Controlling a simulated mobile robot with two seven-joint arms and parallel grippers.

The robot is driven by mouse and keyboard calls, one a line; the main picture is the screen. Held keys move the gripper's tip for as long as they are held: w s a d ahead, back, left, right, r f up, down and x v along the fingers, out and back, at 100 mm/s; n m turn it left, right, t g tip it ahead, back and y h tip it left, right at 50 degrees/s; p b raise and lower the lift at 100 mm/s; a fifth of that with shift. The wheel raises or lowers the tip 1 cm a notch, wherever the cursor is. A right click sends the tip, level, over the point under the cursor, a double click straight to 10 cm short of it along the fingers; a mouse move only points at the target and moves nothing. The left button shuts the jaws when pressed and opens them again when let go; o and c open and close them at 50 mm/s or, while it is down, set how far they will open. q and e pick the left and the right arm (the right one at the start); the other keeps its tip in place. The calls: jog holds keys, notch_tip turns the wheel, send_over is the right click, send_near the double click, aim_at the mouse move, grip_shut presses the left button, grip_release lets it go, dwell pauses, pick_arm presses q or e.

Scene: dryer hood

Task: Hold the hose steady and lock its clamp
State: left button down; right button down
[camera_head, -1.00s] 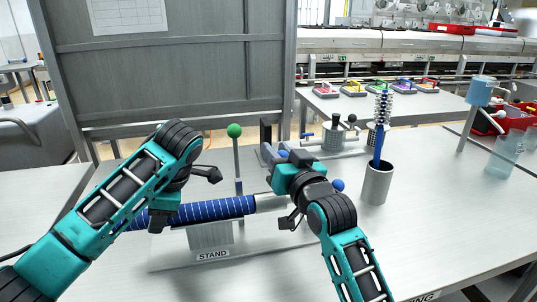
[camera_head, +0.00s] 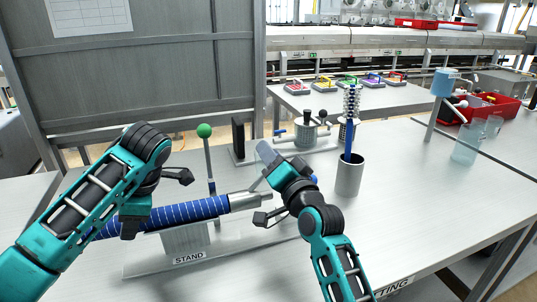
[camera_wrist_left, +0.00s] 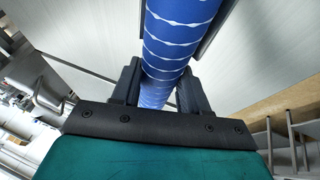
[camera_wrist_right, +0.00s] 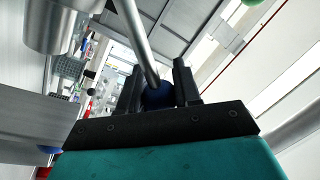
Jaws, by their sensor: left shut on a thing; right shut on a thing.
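The blue hose with white bands (camera_head: 190,212) lies over the stand (camera_head: 180,240), its right end meeting a silver metal sleeve (camera_head: 247,201). My left gripper (camera_head: 157,204) is shut around the hose left of the stand; the left wrist view shows the hose (camera_wrist_left: 175,40) between both fingers. My right gripper (camera_head: 266,186) is beyond the sleeve's right end. In the right wrist view it is shut on a dark blue ball (camera_wrist_right: 158,94) at the end of a metal lever rod (camera_wrist_right: 139,40). The clamp's body is mostly hidden by the right gripper.
A green ball on a post (camera_head: 204,131) rises behind the hose. A metal cup (camera_head: 348,177) holding a brush (camera_head: 351,110) stands right of my right gripper. A small metal fixture (camera_head: 308,130) is behind. The table's front right is clear.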

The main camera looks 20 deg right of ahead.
jog(key=shift+f, duration=0.15)
jog(key=c, duration=0.8)
grip_release()
jog(key=s, duration=0.4)
jog(key=s+d+f, duration=0.1)
jog(key=s, duration=0.7)
jog(key=shift+d+f, duration=0.15)
jog(key=shift+f, duration=0.25)
jog(key=shift+w, duration=0.1)
pick_arm(q)
jog(key=shift+c, duration=2.4)
grip_release()
jog(key=shift+r, duration=0.1)
